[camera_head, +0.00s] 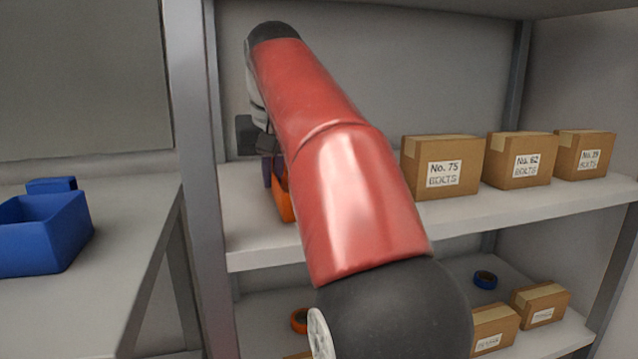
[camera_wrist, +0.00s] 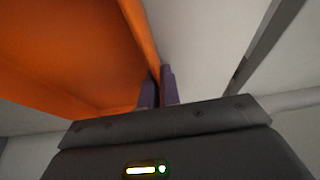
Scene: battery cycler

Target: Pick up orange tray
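The orange tray (camera_head: 285,203) is at the left end of the upper shelf, mostly hidden behind my red arm. In the wrist view its orange inside and rim (camera_wrist: 75,50) fill the upper left. My gripper (camera_wrist: 158,88) has its two purple fingers close together at the tray's side wall, one on each side, with the wall running into the narrow gap between them. The fingers look shut on this wall. Whether the tray rests on the shelf or is slightly raised cannot be told.
Several cardboard boxes (camera_head: 443,167) stand on the upper shelf (camera_head: 480,217) to the right. A grey post (camera_head: 197,150) stands left of the tray. A blue bin (camera_head: 45,235) sits on the left table.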

